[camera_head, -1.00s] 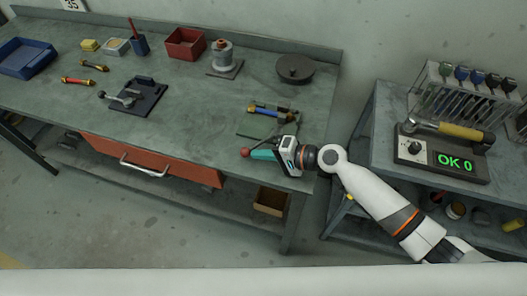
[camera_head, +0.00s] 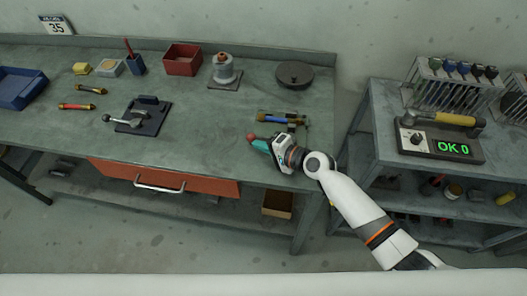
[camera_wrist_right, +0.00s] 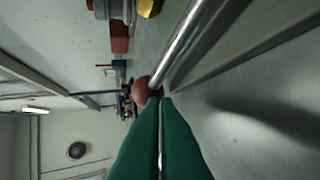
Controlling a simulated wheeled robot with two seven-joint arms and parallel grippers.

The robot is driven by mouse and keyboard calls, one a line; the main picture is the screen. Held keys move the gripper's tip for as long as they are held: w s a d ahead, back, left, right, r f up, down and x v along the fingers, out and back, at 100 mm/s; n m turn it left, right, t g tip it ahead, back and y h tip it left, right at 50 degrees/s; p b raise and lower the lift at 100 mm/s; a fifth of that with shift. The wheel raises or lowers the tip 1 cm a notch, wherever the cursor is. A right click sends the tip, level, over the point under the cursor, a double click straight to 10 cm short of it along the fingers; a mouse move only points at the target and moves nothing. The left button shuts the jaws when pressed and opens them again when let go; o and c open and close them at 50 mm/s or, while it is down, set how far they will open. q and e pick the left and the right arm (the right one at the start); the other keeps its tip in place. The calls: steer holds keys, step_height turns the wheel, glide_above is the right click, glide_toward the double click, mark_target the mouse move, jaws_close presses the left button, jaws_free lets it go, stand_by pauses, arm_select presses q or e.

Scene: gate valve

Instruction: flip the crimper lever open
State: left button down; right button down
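The crimper (camera_head: 285,119), with a blue cylinder on it, sits near the right end of the bench. Its lever ends in a red ball knob (camera_head: 251,138), left of my right gripper (camera_head: 258,143). In the right wrist view the lever is a shiny rod (camera_wrist_right: 188,35) running up and right from the red ball (camera_wrist_right: 140,92). The teal fingers of my right gripper (camera_wrist_right: 160,98) lie together with only a thin seam between them. The ball is right at their tips; whether they touch it I cannot tell. My left gripper is out of view.
A black fixture (camera_head: 143,116) with a ball-ended lever stands left on the bench (camera_head: 210,140). A round dark disc (camera_head: 295,74) and a grey post on a plate (camera_head: 225,70) are behind. A side table at right holds an "OK 0" display (camera_head: 453,148). Mid-bench is clear.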

steer(key=shift+w+a+f, duration=0.1)
steer(key=shift+w+a, duration=0.05)
steer(key=shift+w, duration=0.15)
steer(key=shift+w+a, duration=0.1)
steer(key=shift+w+a+b, duration=0.1)
steer(key=shift+w+b, duration=0.3)
steer(key=shift+b, duration=0.05)
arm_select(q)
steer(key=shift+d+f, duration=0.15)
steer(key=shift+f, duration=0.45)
arm_select(e)
steer(key=shift+a, duration=0.1)
